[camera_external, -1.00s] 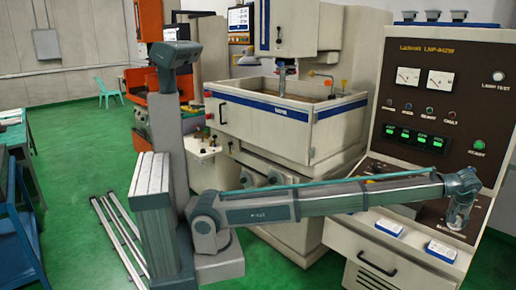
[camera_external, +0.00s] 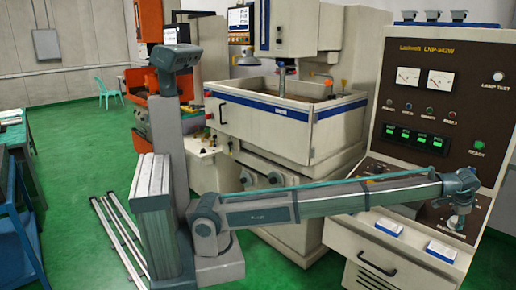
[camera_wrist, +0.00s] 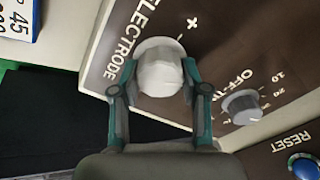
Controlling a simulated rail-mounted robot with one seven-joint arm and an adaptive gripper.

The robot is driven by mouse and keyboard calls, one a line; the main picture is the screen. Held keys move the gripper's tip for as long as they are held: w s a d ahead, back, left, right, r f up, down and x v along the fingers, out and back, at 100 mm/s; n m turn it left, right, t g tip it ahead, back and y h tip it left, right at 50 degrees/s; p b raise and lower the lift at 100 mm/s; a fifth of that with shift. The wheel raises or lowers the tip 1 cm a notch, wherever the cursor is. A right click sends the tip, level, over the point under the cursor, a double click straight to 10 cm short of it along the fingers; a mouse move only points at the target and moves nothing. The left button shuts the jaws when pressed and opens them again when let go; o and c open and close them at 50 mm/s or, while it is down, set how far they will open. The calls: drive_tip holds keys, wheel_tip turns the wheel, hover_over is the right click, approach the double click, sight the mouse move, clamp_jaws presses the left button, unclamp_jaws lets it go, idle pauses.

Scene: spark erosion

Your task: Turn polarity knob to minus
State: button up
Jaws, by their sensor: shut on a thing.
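The polarity knob (camera_wrist: 160,76) is a pale, faceted knob on a round light base in the wrist view. It sits on the dark brown panel, beside the printed word ELECTRODE and a plus mark (camera_wrist: 192,22). No minus mark shows, and I cannot tell which way the knob points. My gripper (camera_wrist: 159,72) has one finger on each side of the knob and is shut on it. In the external view my gripper (camera_external: 456,222) is at the lower right of the control cabinet, and it hides the knob there.
A smaller grey OFF-time knob (camera_wrist: 241,106) stands close to the right finger. A blue RESET button (camera_wrist: 304,168) is at the lower right. In the external view, two blue-and-white boxes (camera_external: 389,226) (camera_external: 441,250) lie on the cabinet's ledge below my arm.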

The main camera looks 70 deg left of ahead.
drive_tip(key=m, duration=0.5)
drive_tip(key=shift+m, duration=0.4)
idle(0.3)
drive_tip(key=o, duration=1.1)
drive_tip(key=shift+o, duration=0.2)
drive_tip(key=v, duration=1.2)
drive_tip(key=shift+w+a, duration=0.1)
